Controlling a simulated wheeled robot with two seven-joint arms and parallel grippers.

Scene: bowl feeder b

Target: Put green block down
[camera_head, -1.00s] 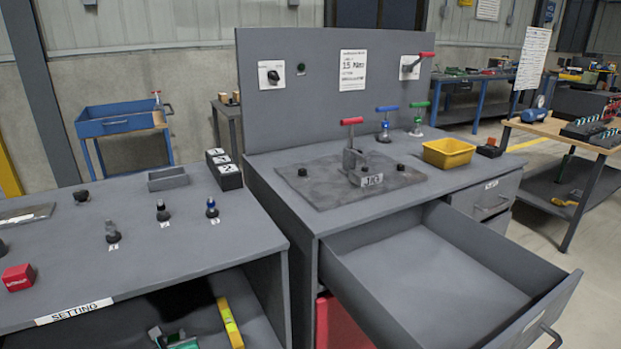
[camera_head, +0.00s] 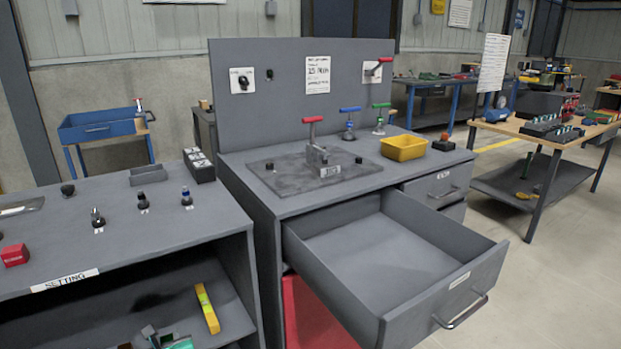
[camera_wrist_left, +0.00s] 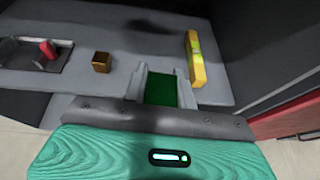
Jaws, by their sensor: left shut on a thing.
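The green block (camera_wrist_left: 161,90) shows between the fingers of my left gripper (camera_wrist_left: 164,76) in the left wrist view. The gripper is shut on it, and the fingers hide its sides. A grey shelf surface (camera_wrist_left: 120,87) lies beyond the fingertips; whether the block touches it I cannot tell. In the head view my left gripper (camera_head: 156,335) shows only in part at the bottom edge, in front of the lower shelf of the SETTING bench (camera_head: 110,262). My right gripper is not in view.
A yellow level (camera_wrist_left: 195,60) lies right of the gripper on the shelf. A brown block (camera_wrist_left: 102,62) and a tray with a red-handled thing (camera_wrist_left: 48,50) are to the left. Shelf between them looks clear. An open, empty drawer (camera_head: 465,290) juts out at right, above a red surface (camera_head: 312,318).

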